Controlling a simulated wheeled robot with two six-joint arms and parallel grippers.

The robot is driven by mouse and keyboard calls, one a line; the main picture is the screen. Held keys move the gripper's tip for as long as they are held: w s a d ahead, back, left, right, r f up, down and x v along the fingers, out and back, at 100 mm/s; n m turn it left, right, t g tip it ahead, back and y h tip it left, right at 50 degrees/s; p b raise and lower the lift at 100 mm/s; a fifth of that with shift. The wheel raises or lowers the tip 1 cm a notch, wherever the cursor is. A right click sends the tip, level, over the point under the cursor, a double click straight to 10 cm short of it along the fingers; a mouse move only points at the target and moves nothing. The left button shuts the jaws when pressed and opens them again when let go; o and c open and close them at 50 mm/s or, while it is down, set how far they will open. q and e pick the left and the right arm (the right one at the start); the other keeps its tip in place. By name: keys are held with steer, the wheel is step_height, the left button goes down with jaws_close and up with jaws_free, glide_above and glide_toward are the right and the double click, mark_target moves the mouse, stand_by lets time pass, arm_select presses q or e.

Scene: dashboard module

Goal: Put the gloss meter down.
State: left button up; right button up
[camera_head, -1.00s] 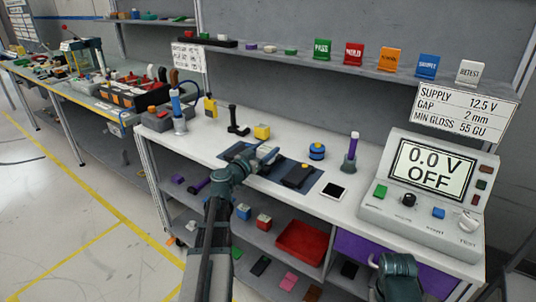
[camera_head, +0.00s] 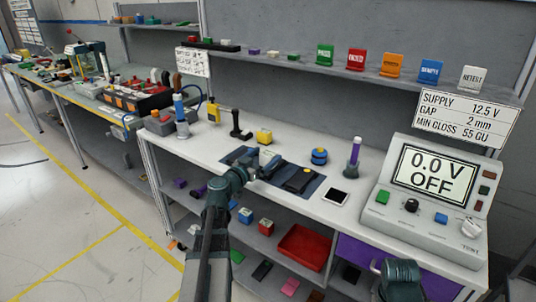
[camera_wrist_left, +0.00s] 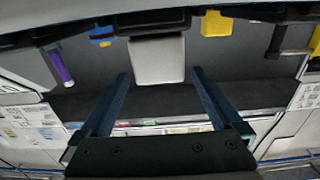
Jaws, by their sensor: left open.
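A dark blue mat (camera_head: 312,191) lies on the white bench. A black device with a small yellow-orange patch (camera_head: 299,181), which looks like the gloss meter, rests on its right part. My left gripper (camera_head: 271,162) is just left of it, over the mat, and hides part of the mat. In the left wrist view the fingers (camera_wrist_left: 160,92) are apart. A pale block with a black end (camera_wrist_left: 157,62) shows between and beyond them; I cannot tell what it is. Part of my right arm shows at the bottom right; its fingers cannot be made out.
A console (camera_head: 430,190) reading 0.0 V OFF is at the right. A shelf with coloured signs (camera_head: 390,64) runs behind.

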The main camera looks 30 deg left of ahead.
arm_select(q)
steer(key=s, duration=0.9)
steer(key=shift+s+a, duration=0.35)
steer(key=shift+s, duration=0.05)
